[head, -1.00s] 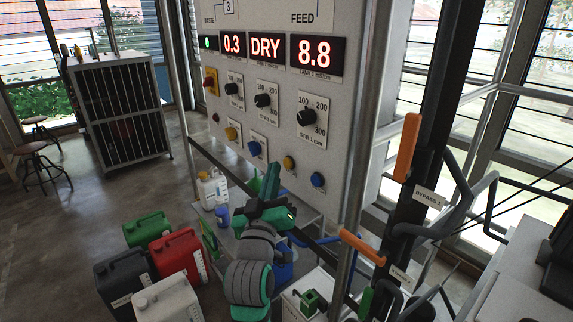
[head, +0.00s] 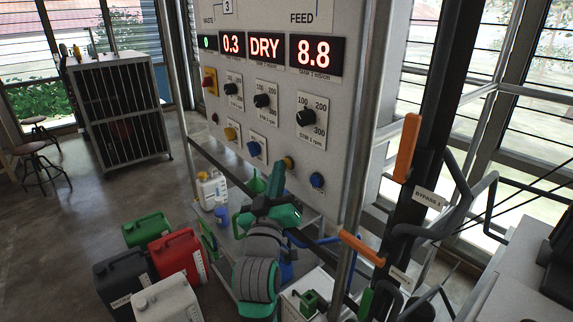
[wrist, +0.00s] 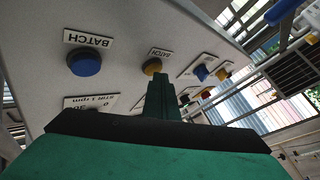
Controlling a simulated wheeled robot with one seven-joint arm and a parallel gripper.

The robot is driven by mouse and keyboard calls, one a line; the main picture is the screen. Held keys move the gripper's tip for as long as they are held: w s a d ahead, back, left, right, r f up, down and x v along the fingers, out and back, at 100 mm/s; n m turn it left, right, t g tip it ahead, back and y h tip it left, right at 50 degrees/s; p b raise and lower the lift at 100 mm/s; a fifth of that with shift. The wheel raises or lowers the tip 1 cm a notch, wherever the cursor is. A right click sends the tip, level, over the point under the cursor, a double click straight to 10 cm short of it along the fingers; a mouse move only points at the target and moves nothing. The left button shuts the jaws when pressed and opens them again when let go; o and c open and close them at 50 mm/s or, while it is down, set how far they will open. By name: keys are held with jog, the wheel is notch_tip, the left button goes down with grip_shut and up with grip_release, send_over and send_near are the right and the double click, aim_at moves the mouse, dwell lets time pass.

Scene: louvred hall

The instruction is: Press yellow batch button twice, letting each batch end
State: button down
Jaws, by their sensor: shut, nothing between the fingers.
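The yellow batch button (head: 289,162) is on the lower part of the grey control panel (head: 345,150). In the wrist view the yellow button (wrist: 152,66) sits under a BATCH label, partly covered by my fingertips. My gripper (head: 277,173) is shut and empty, its tips just below and left of the button in the head view. My gripper (wrist: 162,80) points up at it in the wrist view. I cannot tell whether the tips touch it. A blue batch button (head: 317,180) is to its right. The displays (head: 265,48) read 0.3, DRY and 8.8.
Black dials (head: 306,117), a yellow knob (head: 231,133) and a blue knob (head: 254,149) are on the panel. Red (head: 178,256), green and other jugs stand on the floor at lower left. Orange-handled levers (head: 408,148) and a post (head: 350,230) stand right of the panel.

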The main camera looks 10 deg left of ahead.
jog(key=shift+s+a, duration=0.45)
jog(key=shift+s, duration=0.2)
jog(key=shift+s, duration=0.1)
dwell(0.3)
jog(key=s+a, duration=0.3)
jog(key=shift+s, duration=0.25)
dwell(0.3)
jog(key=shift+s+a, duration=0.15)
